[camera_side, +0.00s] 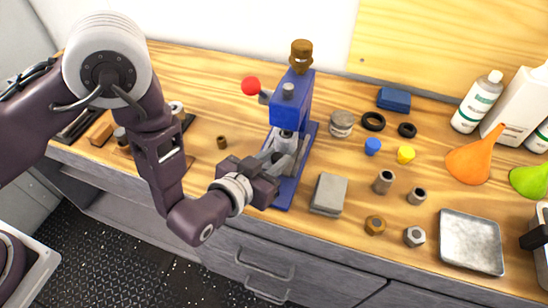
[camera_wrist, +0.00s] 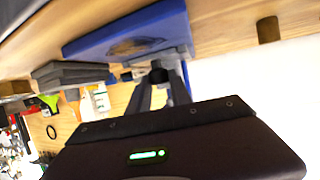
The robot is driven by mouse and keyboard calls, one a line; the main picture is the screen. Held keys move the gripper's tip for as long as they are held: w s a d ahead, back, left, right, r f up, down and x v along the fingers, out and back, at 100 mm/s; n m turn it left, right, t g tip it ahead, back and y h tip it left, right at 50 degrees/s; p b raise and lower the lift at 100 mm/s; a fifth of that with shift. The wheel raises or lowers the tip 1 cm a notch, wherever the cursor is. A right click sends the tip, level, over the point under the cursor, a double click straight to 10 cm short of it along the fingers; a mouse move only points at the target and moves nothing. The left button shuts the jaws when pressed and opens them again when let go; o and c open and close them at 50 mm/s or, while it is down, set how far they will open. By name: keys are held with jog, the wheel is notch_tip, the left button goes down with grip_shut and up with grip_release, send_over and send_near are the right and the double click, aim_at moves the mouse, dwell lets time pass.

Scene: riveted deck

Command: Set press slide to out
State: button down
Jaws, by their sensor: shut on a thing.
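The blue press (camera_side: 290,105) stands upright on the bench on a long blue base (camera_side: 301,172); the base also shows in the wrist view (camera_wrist: 128,33). The grey press slide (camera_wrist: 178,56) lies on this base, with a small dark knob (camera_wrist: 158,75) at its near end. My gripper (camera_side: 275,157) reaches in low from the left at the press front. In the wrist view my gripper (camera_wrist: 164,88) has its fingers around the knob, shut on it. In the side view the fingers partly hide the slide, and how far it sits along the base is hard to tell.
A grey block (camera_side: 329,194) stands right of the base. A red handle ball (camera_side: 251,86) sticks out left of the press. Bushings, nuts and caps lie to the right, before a metal tray (camera_side: 471,242). A small brown bushing (camera_side: 222,142) stands left.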

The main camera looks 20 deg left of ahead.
dwell(0.4)
jog(key=s, duration=0.8)
jog(key=c, duration=1.2)
grip_release()
jog(key=shift+o, duration=0.2)
jog(key=v, duration=0.7)
jog(key=shift+f, duration=0.1)
